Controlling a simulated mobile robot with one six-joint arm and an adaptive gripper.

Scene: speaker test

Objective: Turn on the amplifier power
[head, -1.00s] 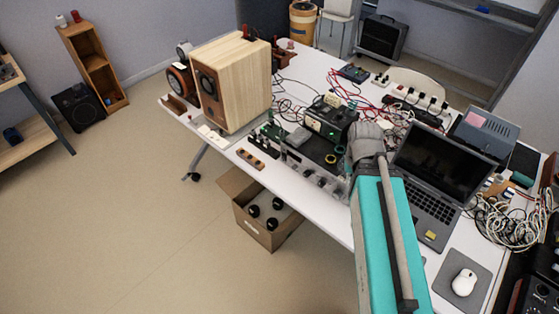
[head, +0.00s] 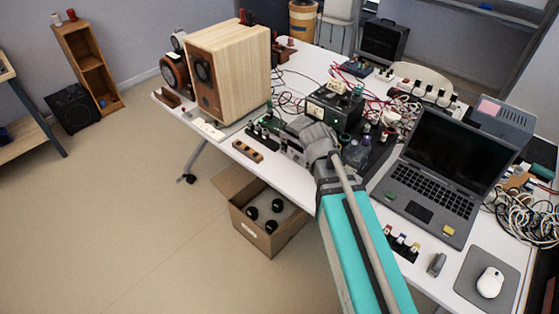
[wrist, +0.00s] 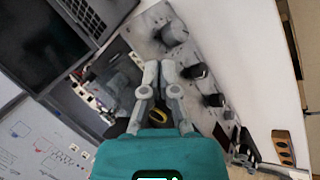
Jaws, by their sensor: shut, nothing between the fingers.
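The amplifier shows in the wrist view as a pale metal front panel (wrist: 187,47) with a large grey knob (wrist: 173,33), a black knob (wrist: 193,71) and smaller controls. I cannot tell which control is the power switch. In the head view my arm and gripper hide most of the amplifier. My gripper (wrist: 161,66) is shut and empty, over the amplifier beside the knobs in the wrist view. In the head view my gripper (head: 306,130) is among the gear behind the table's front edge. I cannot tell whether the fingertips touch the panel.
A wooden speaker (head: 232,75) stands left of my gripper. An open laptop (head: 440,170) is to the right, with a mouse (head: 490,282) in front of it. A black meter box (head: 335,107) and cables lie behind. A cardboard box (head: 260,215) is on the floor.

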